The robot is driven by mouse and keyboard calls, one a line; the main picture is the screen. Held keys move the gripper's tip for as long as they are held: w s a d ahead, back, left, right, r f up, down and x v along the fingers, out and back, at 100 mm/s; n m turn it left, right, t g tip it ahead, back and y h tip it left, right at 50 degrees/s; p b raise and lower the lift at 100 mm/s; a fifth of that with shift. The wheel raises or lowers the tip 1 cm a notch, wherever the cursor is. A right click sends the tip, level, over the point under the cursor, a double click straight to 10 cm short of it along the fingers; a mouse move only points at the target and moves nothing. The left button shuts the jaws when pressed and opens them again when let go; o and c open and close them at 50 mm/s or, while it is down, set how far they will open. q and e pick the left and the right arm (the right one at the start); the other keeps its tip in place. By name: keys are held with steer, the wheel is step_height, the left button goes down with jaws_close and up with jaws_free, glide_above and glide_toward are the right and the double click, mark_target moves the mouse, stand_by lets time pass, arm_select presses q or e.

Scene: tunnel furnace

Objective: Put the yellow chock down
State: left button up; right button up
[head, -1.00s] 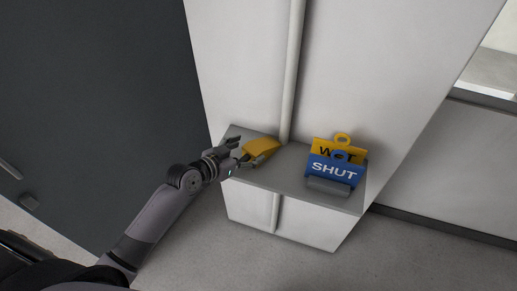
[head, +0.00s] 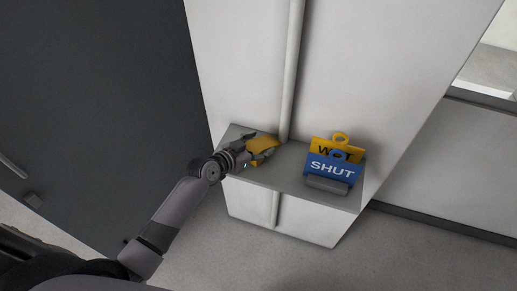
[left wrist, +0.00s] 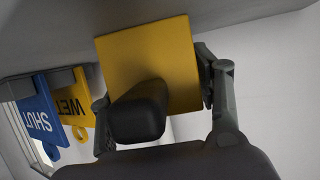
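The yellow chock (head: 261,143) sits on the grey shelf (head: 286,178) by the pale column, left of the signs. In the left wrist view its flat yellow face (left wrist: 150,50) fills the middle, with a dark rounded block (left wrist: 138,112) in front of it. My left gripper (head: 252,149) is at the chock, fingers spread wide. In the left wrist view one finger (left wrist: 207,77) is along the chock's right edge and the other is near its lower left; firm contact cannot be told. My right gripper is not in view.
A blue SHUT sign (head: 333,169) and a yellow WET sign (head: 345,148) stand in a grey holder on the shelf's right. A vertical pipe (head: 291,70) rises behind the shelf. Bare shelf lies between chock and signs. A dark door (head: 90,90) is at left.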

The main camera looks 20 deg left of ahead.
arm_select(q)
steer(key=c, duration=1.2)
steer(key=shift+r, duration=0.1)
jaws_close()
steer(key=shift+r, duration=0.15)
